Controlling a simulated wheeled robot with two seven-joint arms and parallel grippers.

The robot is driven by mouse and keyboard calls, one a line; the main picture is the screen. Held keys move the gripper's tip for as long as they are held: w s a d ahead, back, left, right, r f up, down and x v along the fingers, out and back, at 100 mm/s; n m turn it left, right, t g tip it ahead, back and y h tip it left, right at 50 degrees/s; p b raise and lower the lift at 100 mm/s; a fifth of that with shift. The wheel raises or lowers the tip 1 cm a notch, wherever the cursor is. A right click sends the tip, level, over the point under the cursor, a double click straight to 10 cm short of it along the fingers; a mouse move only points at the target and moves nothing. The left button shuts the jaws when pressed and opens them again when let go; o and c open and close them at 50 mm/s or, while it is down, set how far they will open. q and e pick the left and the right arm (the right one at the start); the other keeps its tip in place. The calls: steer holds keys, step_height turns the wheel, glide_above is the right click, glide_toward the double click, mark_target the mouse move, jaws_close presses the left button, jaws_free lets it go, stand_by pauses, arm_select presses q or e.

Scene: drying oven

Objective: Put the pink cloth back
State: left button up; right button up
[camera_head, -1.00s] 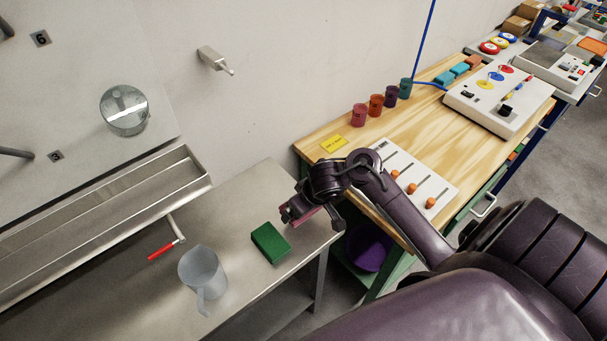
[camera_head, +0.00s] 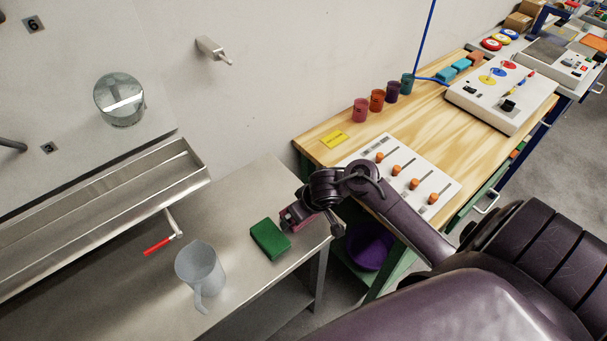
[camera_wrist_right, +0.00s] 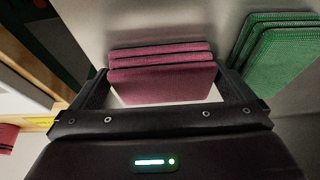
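The pink cloth (camera_wrist_right: 160,80) is a folded stack between the fingers of my right gripper (camera_wrist_right: 165,92) in the right wrist view. The fingers stand at its left and right sides and appear to hold it. In the head view the right gripper (camera_head: 312,220) is over the right end of the metal bench, with a bit of pink (camera_head: 291,217) showing at it. I cannot tell whether the cloth touches the bench. A folded green cloth (camera_head: 270,240) lies just beside it and also shows in the right wrist view (camera_wrist_right: 275,58). My left gripper is not in view.
The metal bench (camera_head: 225,225) carries a grey jug (camera_head: 200,270); a red-handled lever (camera_head: 160,243) is at the trough. Right of the gripper stands a wooden table (camera_head: 430,125) with a slider panel (camera_head: 400,180) and several coloured cups. A purple bin (camera_head: 368,247) is below.

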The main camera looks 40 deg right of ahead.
steer(key=shift+r, duration=0.1)
steer(key=shift+r, duration=0.25)
steer(key=p+v, duration=0.6)
steer(key=v, duration=0.5)
steer(key=shift+s+r, duration=0.25)
steer(key=shift+r, duration=0.1)
